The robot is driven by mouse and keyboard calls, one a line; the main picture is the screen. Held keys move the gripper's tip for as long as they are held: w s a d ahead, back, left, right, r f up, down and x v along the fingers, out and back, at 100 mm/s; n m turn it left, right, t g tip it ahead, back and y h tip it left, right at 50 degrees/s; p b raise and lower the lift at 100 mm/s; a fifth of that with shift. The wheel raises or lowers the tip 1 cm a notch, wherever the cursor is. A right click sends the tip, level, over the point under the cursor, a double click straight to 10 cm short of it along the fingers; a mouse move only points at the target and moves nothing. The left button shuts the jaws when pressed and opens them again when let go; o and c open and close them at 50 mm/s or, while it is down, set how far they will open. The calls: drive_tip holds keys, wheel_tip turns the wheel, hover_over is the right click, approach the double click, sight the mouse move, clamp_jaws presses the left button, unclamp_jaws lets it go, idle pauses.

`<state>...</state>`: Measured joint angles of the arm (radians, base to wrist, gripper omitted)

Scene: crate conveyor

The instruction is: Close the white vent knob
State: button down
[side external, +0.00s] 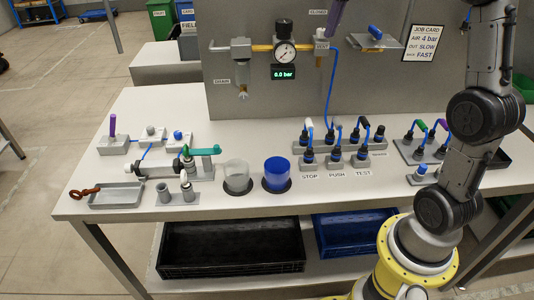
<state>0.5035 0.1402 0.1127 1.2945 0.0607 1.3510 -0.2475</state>
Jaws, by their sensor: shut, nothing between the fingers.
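The white vent knob (321,33) is on the grey back panel, above the VENT label and to the right of the round pressure gauge. A dull purple tapered part comes down from the top edge just right of the knob; it looks like the tip of my gripper (334,22). It appears shut and empty, close to the knob; I cannot tell if they touch. The rest of my gripper is out of frame. The gauge (285,51) has a green display (284,72) reading 0.0 bar.
A blue hose (332,90) runs down from the vent fitting. A blue-handled part (375,35) and a job card (423,43) are to its right. Labelled STOP, PUSH and TEST fittings (336,152), a clear cup (237,176) and a blue cup (277,174) stand on the white bench (220,120).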

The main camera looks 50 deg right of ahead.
drive_tip(key=shift+w+d, duration=0.15)
drive_tip(key=shift+w, duration=0.2)
idle(0.5)
drive_tip(key=shift+d, duration=0.2)
drive_tip(key=shift+s, duration=0.15)
drive_tip(key=shift+s+a+r, duration=0.1)
drive_tip(key=shift+s, duration=0.2)
wheel_tip(320, 180, up, 6)
drive_tip(key=shift+f, duration=0.1)
idle(0.5)
